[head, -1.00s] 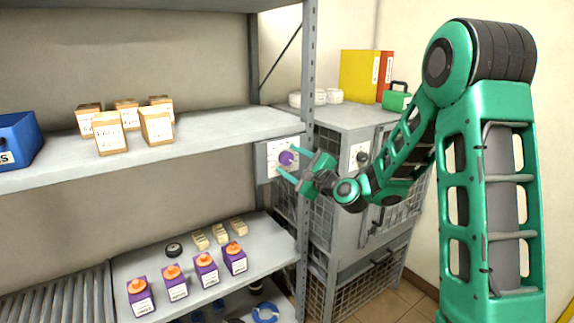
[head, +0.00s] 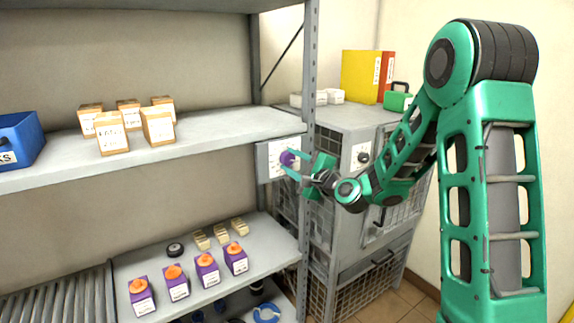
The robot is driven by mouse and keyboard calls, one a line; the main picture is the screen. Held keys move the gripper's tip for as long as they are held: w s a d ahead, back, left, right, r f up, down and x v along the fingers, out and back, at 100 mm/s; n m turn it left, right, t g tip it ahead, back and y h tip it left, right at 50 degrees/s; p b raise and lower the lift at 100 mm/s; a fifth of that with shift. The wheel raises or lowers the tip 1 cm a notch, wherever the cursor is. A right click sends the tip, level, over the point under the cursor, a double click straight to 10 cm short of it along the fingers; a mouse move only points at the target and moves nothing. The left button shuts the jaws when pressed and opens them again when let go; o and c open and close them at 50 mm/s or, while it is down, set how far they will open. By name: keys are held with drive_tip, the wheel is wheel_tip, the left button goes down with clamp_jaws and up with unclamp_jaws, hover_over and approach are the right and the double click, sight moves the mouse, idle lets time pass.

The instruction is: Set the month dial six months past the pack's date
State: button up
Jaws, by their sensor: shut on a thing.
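The month dial is a purple knob (head: 287,158) on a pale panel (head: 272,172) fixed at the right end of the middle shelf. My gripper (head: 292,160) reaches in from the right and is shut on the knob, one finger above it and one below. The dial's markings are too small to read. Several purple packs with orange caps and white labels stand on the lower shelf, one of them at the right (head: 236,260). Their label dates are not legible.
Several cardboard boxes (head: 158,126) and a blue bin (head: 18,140) stand on the middle shelf. A shelf upright (head: 309,90) stands close beside my gripper. A grey mesh cabinet (head: 345,118) with yellow and red binders (head: 361,76) is behind my arm.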

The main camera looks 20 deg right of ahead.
drive_tip(key=n, duration=0.3)
drive_tip(key=shift+s+d+f+n, duration=0.1)
drive_tip(key=shift+f+n, duration=0.2)
drive_tip(key=shift+f, duration=0.1)
drive_tip(key=n, duration=0.3)
drive_tip(key=shift+n, duration=0.3)
drive_tip(key=n, duration=0.6)
drive_tip(key=shift+d+f, duration=0.1)
drive_tip(key=shift+d, duration=0.05)
drive_tip(key=shift+n, duration=0.3)
drive_tip(key=o, duration=1)
drive_tip(key=shift+o, duration=0.2)
drive_tip(key=shift+r, duration=0.2)
drive_tip(key=v, duration=1)
drive_tip(key=shift+s, duration=0.25)
